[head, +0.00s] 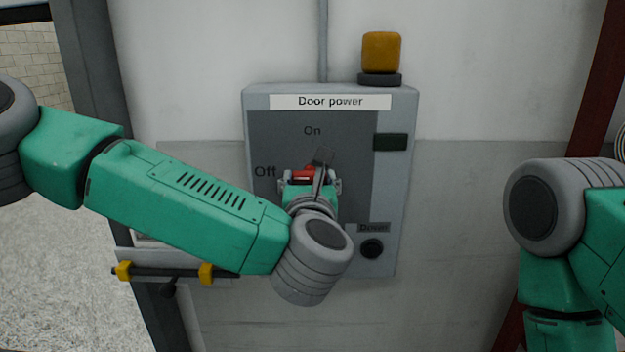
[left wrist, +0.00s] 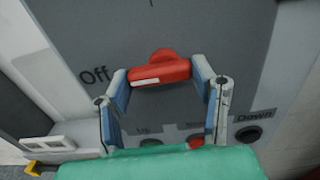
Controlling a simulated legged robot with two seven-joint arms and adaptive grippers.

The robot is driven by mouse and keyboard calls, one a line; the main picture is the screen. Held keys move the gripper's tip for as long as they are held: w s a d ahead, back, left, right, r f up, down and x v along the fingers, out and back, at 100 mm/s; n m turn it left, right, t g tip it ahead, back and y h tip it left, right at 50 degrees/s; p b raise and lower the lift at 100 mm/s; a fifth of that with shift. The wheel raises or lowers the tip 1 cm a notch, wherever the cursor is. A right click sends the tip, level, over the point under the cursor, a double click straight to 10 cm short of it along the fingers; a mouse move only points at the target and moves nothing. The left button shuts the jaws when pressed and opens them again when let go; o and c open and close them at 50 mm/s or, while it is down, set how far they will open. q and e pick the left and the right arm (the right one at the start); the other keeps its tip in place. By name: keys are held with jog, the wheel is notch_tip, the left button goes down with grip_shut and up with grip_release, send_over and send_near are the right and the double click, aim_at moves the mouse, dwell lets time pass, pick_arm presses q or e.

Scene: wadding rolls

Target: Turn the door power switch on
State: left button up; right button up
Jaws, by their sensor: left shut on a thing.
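The door power box (head: 260,115) is a grey panel on the wall, labelled "Door power", with "On" at the top and "Off" at the left. Its red switch handle (head: 303,175) is partly hidden by my left gripper (head: 312,178) in the head view. In the left wrist view the red handle (left wrist: 165,72) lies sideways, its white-marked end towards "Off". My left gripper (left wrist: 160,76) is shut on the handle, a finger at each end. My right arm shows at the right of the head view, but its gripper is out of view.
An orange lamp (head: 381,53) tops the box, and a dark indicator window (head: 390,142) is at its right. A black "Down" button (head: 372,248) sits low right; a red button (left wrist: 196,143) shows in the wrist view. A bar with yellow ends (head: 123,271) is lower left.

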pick_arm(q)
jog(key=shift+m, duration=0.4)
jog(key=m, duration=0.3)
jog(key=shift+r+b, duration=0.1)
jog(key=shift+b, duration=0.2)
jog(key=m, duration=0.4)
jog(key=shift+d+r+m, duration=0.1)
jog(key=shift+r+m, duration=0.05)
jog(key=shift+m, duration=0.15)
jog(key=m+p, duration=0.1)
jog(key=m, duration=0.4)
jog(key=shift+s+d+r, duration=0.1)
jog(key=m, duration=0.3)
jog(key=shift+m+p, duration=0.35)
jog(key=shift+m, duration=0.35)
jog(key=shift+d+f+m, duration=0.1)
jog(key=shift+f+m, duration=0.15)
jog(key=shift+m, duration=0.05)
